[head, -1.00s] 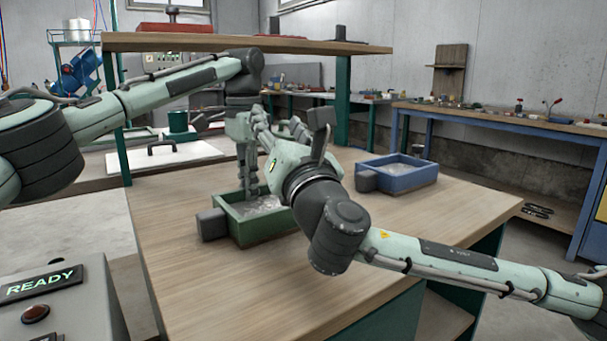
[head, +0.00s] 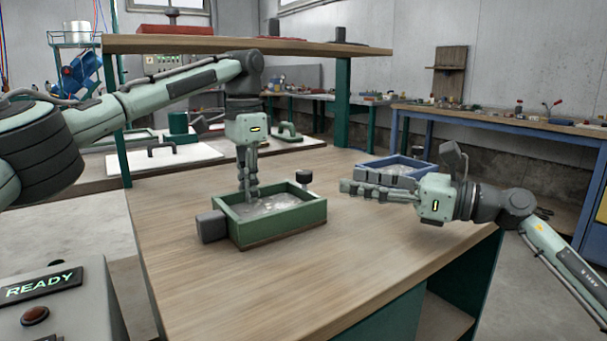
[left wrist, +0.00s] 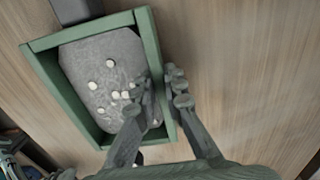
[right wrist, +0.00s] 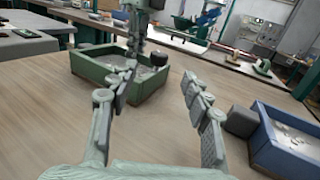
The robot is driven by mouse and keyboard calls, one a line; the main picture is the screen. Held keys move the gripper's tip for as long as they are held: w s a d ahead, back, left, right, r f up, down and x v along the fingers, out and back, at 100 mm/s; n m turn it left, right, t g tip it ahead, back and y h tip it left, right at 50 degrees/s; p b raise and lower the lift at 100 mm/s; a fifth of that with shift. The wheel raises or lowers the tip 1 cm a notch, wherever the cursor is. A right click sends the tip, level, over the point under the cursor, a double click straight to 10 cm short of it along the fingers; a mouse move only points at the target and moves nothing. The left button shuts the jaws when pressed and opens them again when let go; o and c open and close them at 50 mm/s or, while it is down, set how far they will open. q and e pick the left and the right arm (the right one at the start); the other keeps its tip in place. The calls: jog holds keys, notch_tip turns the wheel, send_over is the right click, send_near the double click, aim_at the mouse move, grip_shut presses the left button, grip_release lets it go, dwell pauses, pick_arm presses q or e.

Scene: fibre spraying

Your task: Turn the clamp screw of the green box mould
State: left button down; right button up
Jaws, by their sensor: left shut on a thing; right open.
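The green box mould (head: 278,230) stands on the wooden table, filled with a grey material with pale lumps. It also shows in the left wrist view (left wrist: 40,85) and right wrist view (right wrist: 97,73). A dark round knob, which looks like the clamp screw (head: 304,176), stands up at its right end; it also shows in the right wrist view (right wrist: 158,58). My left gripper (head: 250,192) points down and is shut on a side wall of the mould, one finger inside and one outside. My right gripper (head: 350,190) is open and empty, to the right of the knob and apart from it.
A blue box mould (head: 397,180) with grey filling stands behind my right gripper. A grey block (head: 211,226) sits at the green mould's left end. A raised wooden shelf (head: 190,43) spans the back. The table front (head: 300,285) is clear.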

aim_at(308, 178)
jog(key=shift+w+f, duration=0.15)
jog(key=shift+f, duration=0.05)
jog(key=x, duration=1.1)
jog(key=shift+w+a+f, duration=0.1)
jog(key=shift+a, duration=0.2)
jog(key=shift+c, duration=0.4)
grip_shut()
jog(key=shift+f+m+t+h, duration=0.15)
jog(key=shift+m+t+h, duration=0.55)
jog(key=shift+t+h, duration=0.25)
jog(key=shift+a+m+t+h, duration=0.2)
jog(key=shift+m+t+h, duration=0.45)
jog(key=shift+m+t, duration=0.35)
jog(key=shift+a+m+t+h, duration=0.1)
jog(key=shift+m+t+h, duration=0.6)
jog(key=shift+t+h, duration=0.25)
jog(key=shift+d+m+h, duration=0.2)
jog(key=shift+m+h, duration=0.3)
jog(key=shift+h, duration=0.05)
jog(key=shift+t, duration=0.3)
